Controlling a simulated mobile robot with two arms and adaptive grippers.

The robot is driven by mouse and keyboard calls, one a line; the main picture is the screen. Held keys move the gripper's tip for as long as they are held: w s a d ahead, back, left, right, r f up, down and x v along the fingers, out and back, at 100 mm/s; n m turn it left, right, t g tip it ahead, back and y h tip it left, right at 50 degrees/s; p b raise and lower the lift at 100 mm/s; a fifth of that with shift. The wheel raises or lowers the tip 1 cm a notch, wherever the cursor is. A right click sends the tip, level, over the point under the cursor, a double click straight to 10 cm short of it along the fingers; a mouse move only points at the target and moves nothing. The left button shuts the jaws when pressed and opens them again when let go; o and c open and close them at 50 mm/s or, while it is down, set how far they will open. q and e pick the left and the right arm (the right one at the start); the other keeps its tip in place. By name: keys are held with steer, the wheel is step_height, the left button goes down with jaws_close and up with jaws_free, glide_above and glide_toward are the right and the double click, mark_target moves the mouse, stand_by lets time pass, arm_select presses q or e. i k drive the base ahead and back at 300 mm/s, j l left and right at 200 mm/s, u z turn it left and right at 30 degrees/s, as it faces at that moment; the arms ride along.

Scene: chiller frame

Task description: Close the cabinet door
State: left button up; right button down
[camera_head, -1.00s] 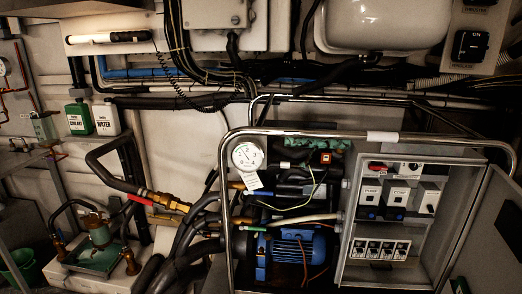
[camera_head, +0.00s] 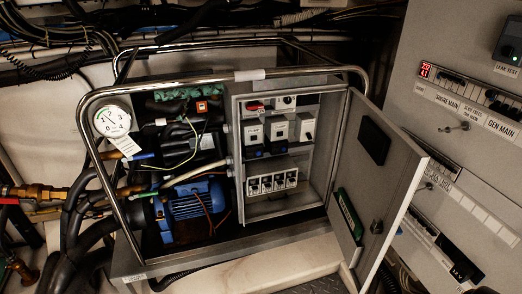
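The cabinet door (camera_head: 385,172) is a grey panel hinged on the right side of the grey control cabinet (camera_head: 237,140). It stands wide open, swung out toward me and to the right. Its inner face shows a dark rectangle, a green strip in a holder and a dark round latch. Inside the cabinet are switch modules (camera_head: 278,130) and a lower row of small switches (camera_head: 272,182). Neither of my grippers is in view.
A chrome tube frame (camera_head: 190,82) surrounds the cabinet, a blue motor (camera_head: 193,200) and a pressure gauge (camera_head: 112,121). A grey electrical panel (camera_head: 455,120) with switches stands close behind the door on the right. Pipes and hoses crowd the left.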

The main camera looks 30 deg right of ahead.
mark_target(380, 169)
steer(key=i+l+z, duration=0.15)
steer(key=l, duration=0.2)
steer(key=i+l+z, duration=0.1)
steer(key=l, duration=0.3)
steer(key=i+l+z, duration=0.15)
steer(key=l, duration=0.2)
steer(key=l+z, duration=0.1)
steer(key=z, duration=0.4)
steer(key=k+l+z, duration=0.1)
steer(key=z, duration=0.4)
steer(key=l, duration=0.1)
